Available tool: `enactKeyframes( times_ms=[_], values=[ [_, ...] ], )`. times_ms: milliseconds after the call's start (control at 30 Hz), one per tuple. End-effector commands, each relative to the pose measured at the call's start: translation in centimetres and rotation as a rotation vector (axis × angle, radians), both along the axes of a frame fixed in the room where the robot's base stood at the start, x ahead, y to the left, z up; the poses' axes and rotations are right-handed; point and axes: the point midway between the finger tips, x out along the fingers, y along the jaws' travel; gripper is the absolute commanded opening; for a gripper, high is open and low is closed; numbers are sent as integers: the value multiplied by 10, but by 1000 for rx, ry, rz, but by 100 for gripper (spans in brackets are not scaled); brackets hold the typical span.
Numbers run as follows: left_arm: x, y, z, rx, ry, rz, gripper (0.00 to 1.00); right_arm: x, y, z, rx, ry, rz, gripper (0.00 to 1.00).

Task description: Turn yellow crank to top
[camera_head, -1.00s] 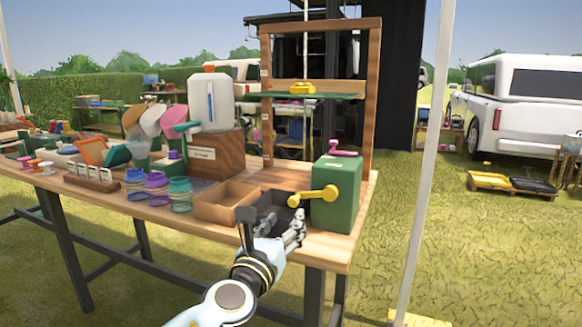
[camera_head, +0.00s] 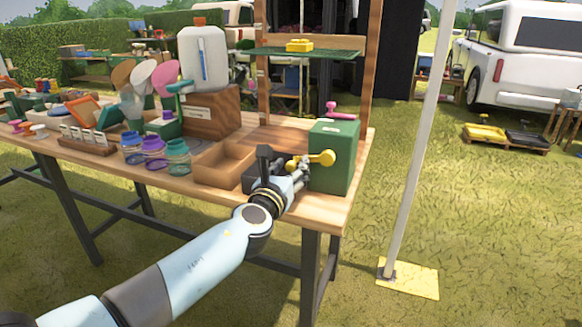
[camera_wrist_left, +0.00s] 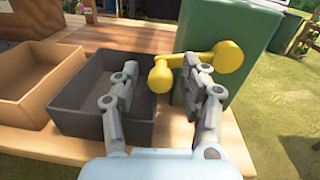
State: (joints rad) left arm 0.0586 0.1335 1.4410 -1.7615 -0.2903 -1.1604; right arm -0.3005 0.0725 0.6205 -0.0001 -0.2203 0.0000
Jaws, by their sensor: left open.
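The yellow crank (camera_head: 322,158) is on the front face of a green box (camera_head: 334,183) at the table's right end. In the left wrist view the crank (camera_wrist_left: 200,64) has a round hub on the right, and its arm runs left to a knob (camera_wrist_left: 160,78). My left gripper (camera_head: 288,172) is open beside the crank, its fingers pointing at it. My right gripper is not in view.
A dark empty tray (camera_wrist_left: 75,98) lies left of the green box, partly under my gripper. A wooden tray (camera_head: 222,163) is further left. A wooden frame (camera_head: 372,70) stands behind.

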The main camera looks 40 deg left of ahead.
Motion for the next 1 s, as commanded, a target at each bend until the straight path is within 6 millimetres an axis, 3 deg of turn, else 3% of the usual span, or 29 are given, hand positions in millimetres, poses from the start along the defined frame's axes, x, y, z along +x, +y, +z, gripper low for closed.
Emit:
enactKeyframes(
  times_ms=[333,667,1000],
  values=[
    [4,1,0,0,0,0,44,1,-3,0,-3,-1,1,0],
    [4,1,0,0,0,0,1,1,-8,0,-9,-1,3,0],
    [4,1,0,-1,0,0,0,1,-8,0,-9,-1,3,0]
  ],
)
